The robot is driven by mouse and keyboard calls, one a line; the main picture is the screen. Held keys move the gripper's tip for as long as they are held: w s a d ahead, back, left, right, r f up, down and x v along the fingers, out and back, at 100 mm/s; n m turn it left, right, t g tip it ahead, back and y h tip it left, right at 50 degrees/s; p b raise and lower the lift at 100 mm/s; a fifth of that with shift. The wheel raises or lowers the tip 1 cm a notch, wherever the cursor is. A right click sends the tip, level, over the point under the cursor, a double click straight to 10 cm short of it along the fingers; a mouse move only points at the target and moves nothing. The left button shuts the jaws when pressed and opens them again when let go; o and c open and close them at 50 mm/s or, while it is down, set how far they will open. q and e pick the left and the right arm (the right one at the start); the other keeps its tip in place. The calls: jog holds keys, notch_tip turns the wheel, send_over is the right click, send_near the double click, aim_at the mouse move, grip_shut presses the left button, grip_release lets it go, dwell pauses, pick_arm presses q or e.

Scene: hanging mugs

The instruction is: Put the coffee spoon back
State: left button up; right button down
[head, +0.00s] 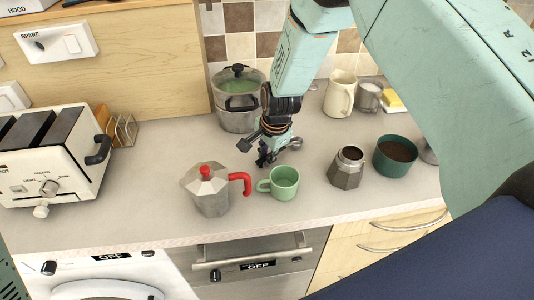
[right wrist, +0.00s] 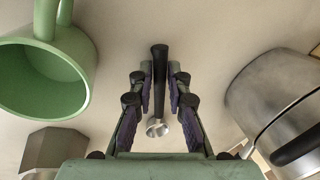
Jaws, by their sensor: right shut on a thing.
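The coffee spoon has a black handle (right wrist: 159,65) and a small round metal bowl at its end. In the right wrist view it lies between the fingers of my right gripper (right wrist: 160,90), which is shut on it. In the head view my right gripper (head: 266,154) points down low over the counter, behind the light green mug (head: 284,186), and the spoon's metal bowl (head: 294,143) shows to its right. Whether the spoon touches the counter is unclear. A dark green bowl (head: 394,170) of brown coffee grounds stands further right. My left gripper is not in view.
A steel pot (head: 238,115) is behind my gripper. A cream pitcher (head: 340,98) stands at the back. A toaster (head: 50,165) is at left.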

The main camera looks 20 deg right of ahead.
jog(key=shift+f, duration=0.2)
jog(key=c, duration=0.9)
grip_release()
jog(key=v, duration=1.2)
